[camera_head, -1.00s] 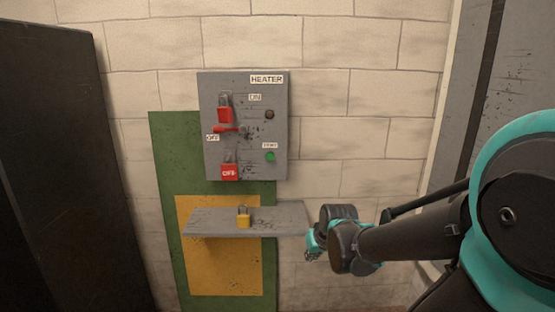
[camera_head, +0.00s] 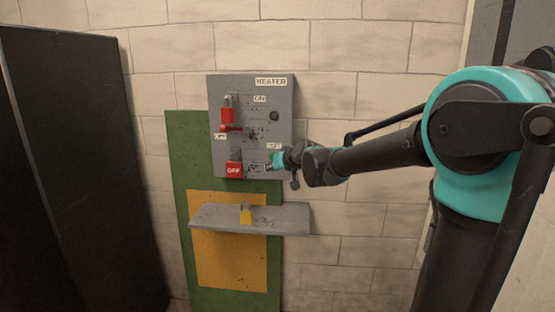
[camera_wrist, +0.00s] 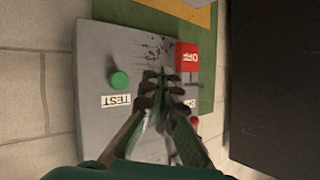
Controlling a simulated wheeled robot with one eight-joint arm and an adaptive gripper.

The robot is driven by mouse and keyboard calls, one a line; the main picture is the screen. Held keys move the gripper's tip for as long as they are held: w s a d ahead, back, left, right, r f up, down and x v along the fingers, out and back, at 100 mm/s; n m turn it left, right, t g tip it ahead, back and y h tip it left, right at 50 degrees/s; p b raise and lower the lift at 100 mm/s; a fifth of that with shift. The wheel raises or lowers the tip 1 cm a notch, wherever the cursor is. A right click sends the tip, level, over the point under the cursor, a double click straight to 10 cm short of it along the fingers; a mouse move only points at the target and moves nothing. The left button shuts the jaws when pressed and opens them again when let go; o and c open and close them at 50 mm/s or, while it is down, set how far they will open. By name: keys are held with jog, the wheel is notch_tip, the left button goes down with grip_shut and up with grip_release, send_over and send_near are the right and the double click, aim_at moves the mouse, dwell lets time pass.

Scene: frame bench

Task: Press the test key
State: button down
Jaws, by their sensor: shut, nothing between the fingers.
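The test key is a round green button (camera_wrist: 119,81) on the grey heater panel (camera_head: 240,82), beside its TEST label (camera_wrist: 116,101), which reads upside down in the wrist view. In the head view my gripper covers the key, and the label (camera_head: 274,146) shows just above the wrist. My gripper (camera_head: 268,164) is shut and empty in front of the panel's lower right. In the wrist view its fingertips (camera_wrist: 157,76) lie right of the key, between it and the red OFF padlock (camera_wrist: 186,62). I cannot tell whether they touch the panel.
The red OFF padlock (camera_head: 233,169) hangs at the panel's lower left. Above it are a red lever (camera_head: 234,128) and another red padlock (camera_head: 228,116). A dark lamp (camera_head: 274,116) sits upper right. A dark cabinet (camera_head: 80,170) stands left.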

jog(key=shift+w, duration=0.1)
send_near(271, 159)
jog(key=shift+w+a+f, duration=1.5)
jog(key=shift+a+f, duration=0.25)
jog(key=shift+a, duration=0.05)
dwell(0.4)
jog(key=shift+w, duration=0.4)
jog(key=shift+w, duration=0.6)
dwell(0.8)
jog(key=shift+s, duration=1.05)
